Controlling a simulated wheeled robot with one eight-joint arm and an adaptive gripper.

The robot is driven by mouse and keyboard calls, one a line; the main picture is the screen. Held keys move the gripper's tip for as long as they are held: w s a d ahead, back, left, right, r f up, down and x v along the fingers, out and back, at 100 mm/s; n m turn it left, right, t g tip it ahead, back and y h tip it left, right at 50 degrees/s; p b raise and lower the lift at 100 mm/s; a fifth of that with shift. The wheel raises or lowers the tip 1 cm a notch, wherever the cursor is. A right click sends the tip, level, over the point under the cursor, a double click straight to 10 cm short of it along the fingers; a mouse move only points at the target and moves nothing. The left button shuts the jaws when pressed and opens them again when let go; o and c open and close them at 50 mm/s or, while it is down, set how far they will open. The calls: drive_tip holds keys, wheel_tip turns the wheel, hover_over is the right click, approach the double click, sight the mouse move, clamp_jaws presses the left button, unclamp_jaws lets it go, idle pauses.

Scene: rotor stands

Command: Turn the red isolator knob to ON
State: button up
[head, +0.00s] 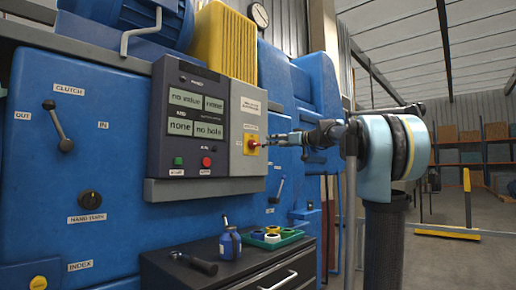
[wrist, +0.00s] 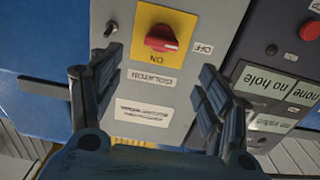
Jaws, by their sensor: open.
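The red isolator knob (wrist: 160,39) sits on a yellow plate (wrist: 158,58) on a grey panel. In the head view the knob (head: 252,144) is small, at the panel's right side. My gripper (wrist: 157,74) is open, its fingers spread on either side of the yellow plate and the knob visible between them. Nothing is held. In the head view my gripper (head: 271,139) is just right of the knob; contact cannot be told.
A dark display console (head: 200,130) with green and red buttons adjoins the grey panel. A small key switch (wrist: 110,28) is near my left finger in the wrist view. A dark cabinet (head: 220,270) below carries a blue bottle (head: 230,242) and a green tray (head: 275,240).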

sight(258, 144)
drive_tip(key=x, duration=1.2)
drive_tip(key=c, duration=1.1)
